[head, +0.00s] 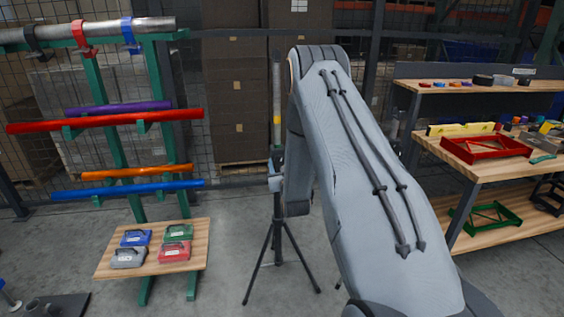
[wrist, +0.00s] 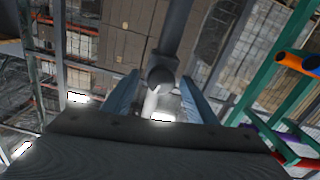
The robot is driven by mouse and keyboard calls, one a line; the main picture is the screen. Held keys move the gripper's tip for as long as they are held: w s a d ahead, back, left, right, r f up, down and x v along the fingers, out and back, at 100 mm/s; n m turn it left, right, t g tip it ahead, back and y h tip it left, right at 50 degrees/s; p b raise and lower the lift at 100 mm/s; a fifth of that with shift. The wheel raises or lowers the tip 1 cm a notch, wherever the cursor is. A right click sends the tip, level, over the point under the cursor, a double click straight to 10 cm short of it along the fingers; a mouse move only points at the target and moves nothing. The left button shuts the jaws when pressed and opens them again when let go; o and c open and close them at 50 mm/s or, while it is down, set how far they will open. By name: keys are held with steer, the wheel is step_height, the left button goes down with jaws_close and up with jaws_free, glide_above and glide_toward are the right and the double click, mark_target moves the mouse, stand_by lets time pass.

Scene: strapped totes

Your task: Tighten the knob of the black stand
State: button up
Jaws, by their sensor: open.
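The black stand (head: 277,228) is a tripod with splayed legs on the floor and an upright pole, just left of my arm in the head view. In the wrist view its dark pole (wrist: 177,28) runs up from the middle. A dark round knob (wrist: 160,77) shows at the pole, between my two bluish fingers. My gripper (wrist: 161,88) is open, with a visible gap on each side of the knob. In the head view my gripper (head: 275,176) is small at the stand's pole, and my arm hides part of that area.
A green rack (head: 118,150) with coloured tubes stands at left, with a wooden board (head: 110,262) of small cases low in front. Stacked boxes (head: 237,100) stand behind. Open floor surrounds the tripod.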

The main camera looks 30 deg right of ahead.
steer(key=shift+w, duration=0.4)
